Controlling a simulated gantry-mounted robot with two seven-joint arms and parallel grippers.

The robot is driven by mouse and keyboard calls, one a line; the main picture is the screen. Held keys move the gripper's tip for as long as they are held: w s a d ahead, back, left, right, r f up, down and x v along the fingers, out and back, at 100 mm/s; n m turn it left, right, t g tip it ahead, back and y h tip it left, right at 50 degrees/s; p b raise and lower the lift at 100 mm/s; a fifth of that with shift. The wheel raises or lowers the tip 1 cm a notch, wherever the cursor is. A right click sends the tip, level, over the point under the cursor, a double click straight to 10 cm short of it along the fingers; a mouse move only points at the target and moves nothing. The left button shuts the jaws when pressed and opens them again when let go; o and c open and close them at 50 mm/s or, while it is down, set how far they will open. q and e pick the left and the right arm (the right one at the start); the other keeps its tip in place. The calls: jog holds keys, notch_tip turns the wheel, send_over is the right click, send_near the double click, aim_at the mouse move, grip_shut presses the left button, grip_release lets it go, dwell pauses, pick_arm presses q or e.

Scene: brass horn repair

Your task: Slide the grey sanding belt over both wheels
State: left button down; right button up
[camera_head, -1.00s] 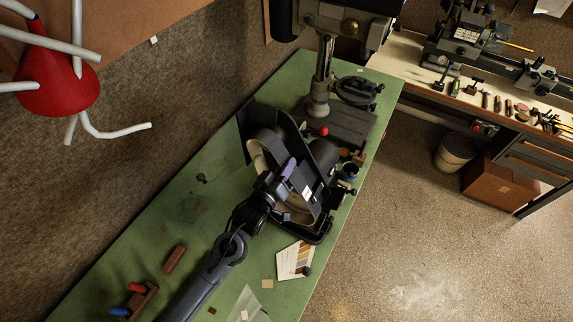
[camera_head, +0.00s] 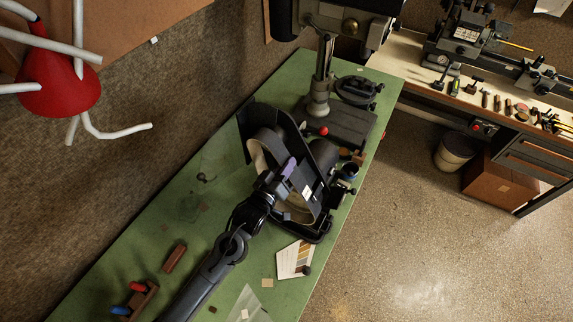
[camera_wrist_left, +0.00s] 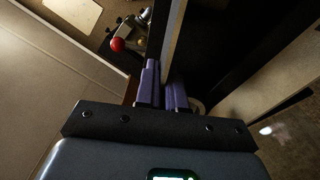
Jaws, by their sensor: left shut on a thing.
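The belt sander (camera_head: 262,113) stands on the green bench, its dark housing tilted. The sanding belt shows as a pale grey-beige band (camera_head: 256,157) near the upper-left wheel and again near the lower end (camera_head: 301,216). I cannot tell whether it is seated on either wheel. My left gripper (camera_head: 288,170), with purple fingers, is at the sander, its arm coming from the lower left. In the left wrist view the fingers (camera_wrist_left: 165,88) are shut on the belt, a thin strip (camera_wrist_left: 172,42) running upward between them. My right gripper is not in view.
A drill press (camera_head: 319,90) with a red knob stands just behind the sander. A card (camera_head: 295,259), a brown block (camera_head: 174,258) and red and blue handled tools (camera_head: 137,287) lie on the green bench (camera_head: 115,262). A lathe bench is at the right.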

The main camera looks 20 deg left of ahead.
pick_arm(q)
jog(key=shift+w+d+b, duration=0.2)
jog(key=shift+w+b, duration=0.2)
jog(key=shift+w, duration=0.7)
dwell(0.7)
jog(key=shift+r+p, duration=0.1)
jog(key=shift+p, duration=0.25)
dwell(0.4)
jog(key=shift+w+d+b, duration=0.15)
jog(key=shift+w+b, duration=0.25)
jog(key=shift+w, duration=0.5)
dwell(0.4)
jog(key=c, duration=1.2)
grip_release()
jog(key=shift+o, duration=0.2)
jog(key=shift+c, duration=0.4)
jog(key=shift+s, duration=0.15)
